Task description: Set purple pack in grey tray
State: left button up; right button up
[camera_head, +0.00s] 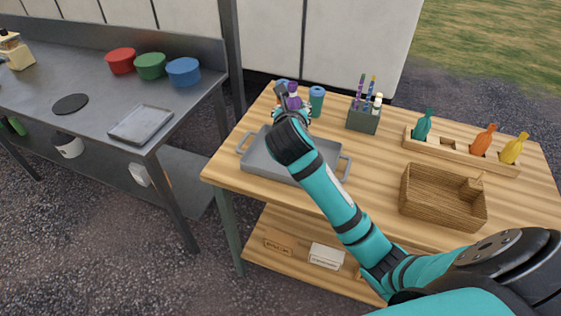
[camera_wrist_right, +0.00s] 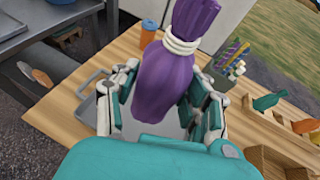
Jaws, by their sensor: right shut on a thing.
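The purple pack (camera_wrist_right: 166,75) is tied with a white band near its gathered top. In the right wrist view it sits upright between the fingers of my right gripper (camera_wrist_right: 168,105), which is shut on it. In the head view a bit of the purple pack (camera_head: 293,90) shows above my right gripper (camera_head: 288,108), at the back edge of the grey tray (camera_head: 262,167). The grey tray has two handles and lies on the wooden table; my arm hides part of it. I cannot tell how high the pack is above the tray. My left gripper is not in view.
On the table stand a blue canister (camera_head: 316,100), a pen box (camera_head: 363,120), a wooden rack (camera_head: 455,148) with teal, orange and yellow packs, and a wicker basket (camera_head: 440,200). A metal bench (camera_head: 60,85) with coloured tubs and a small metal tray (camera_head: 141,123) stands left.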

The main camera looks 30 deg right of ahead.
jog(key=w+d+f+m+g+h, duration=0.2)
jog(key=d+f+m+h, duration=0.1)
jog(key=d+f, duration=0.35)
jog(key=shift+m+g, duration=0.3)
jog(key=f, duration=1.1)
jog(key=shift+d, duration=0.2)
jog(key=shift+w+d+f, duration=0.1)
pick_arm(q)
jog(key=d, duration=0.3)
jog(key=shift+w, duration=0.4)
pick_arm(e)
jog(key=shift+f, duration=0.2)
jog(key=o, duration=1.2)
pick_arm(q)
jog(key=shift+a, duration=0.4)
pick_arm(e)
jog(key=shift+o, duration=0.2)
